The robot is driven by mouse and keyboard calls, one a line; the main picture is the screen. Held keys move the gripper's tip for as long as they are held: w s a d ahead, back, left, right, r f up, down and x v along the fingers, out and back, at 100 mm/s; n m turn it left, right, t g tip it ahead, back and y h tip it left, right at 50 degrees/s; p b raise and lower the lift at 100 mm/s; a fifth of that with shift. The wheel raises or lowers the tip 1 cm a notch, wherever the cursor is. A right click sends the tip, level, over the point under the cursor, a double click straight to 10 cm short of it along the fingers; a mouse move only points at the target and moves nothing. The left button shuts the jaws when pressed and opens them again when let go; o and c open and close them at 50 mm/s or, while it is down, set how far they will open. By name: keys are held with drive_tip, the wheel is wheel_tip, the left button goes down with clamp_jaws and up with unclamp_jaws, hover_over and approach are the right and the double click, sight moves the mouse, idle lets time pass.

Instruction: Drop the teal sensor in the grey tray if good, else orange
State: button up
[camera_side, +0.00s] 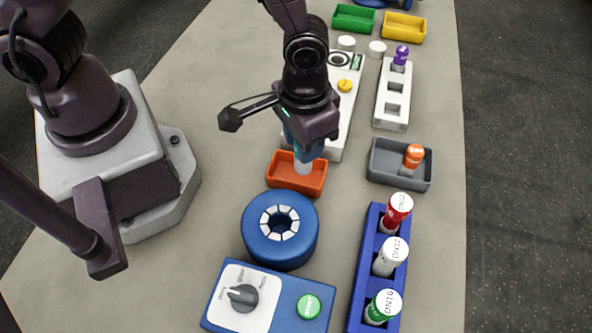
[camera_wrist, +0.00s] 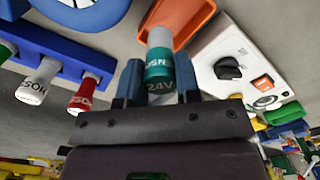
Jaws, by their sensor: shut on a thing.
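My gripper (camera_side: 303,150) is shut on the teal sensor (camera_wrist: 159,70), which has a white end and printed letters. In the side view the sensor's white end (camera_side: 303,167) points down over the orange tray (camera_side: 293,186). The wrist view also shows the orange tray (camera_wrist: 198,14) beyond that end, and the two blue fingers of my gripper (camera_wrist: 160,82) on either side of the sensor. I cannot tell whether the end is below the tray's rim. The grey tray (camera_side: 398,183) stands to the right and holds an orange-capped sensor (camera_side: 413,156).
A blue round device (camera_side: 254,246) and a blue dial box (camera_side: 275,311) stand in front. A blue rack (camera_side: 366,250) holds red, white and green sensors. Behind are a white panel (camera_side: 345,105), a white rack (camera_side: 392,123), and green (camera_side: 353,18) and yellow (camera_side: 403,27) trays.

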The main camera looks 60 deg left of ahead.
drive_tip(key=o, duration=1)
drive_tip(key=shift+o, duration=0.2)
wheel_tip(320, 180, up, 13)
drive_tip(key=s+a+r+t, duration=0.2)
drive_tip(key=s+a+r, duration=0.1)
drive_tip(key=a+r, duration=0.2)
drive_tip(key=s+a+r+t, duration=0.3)
drive_tip(key=a+r, duration=0.3)
drive_tip(key=a, duration=0.4)
drive_tip(key=shift+s+a+r+t, duration=0.2)
drive_tip(key=shift+s+t, duration=0.1)
drive_tip(key=shift+s, duration=0.25)
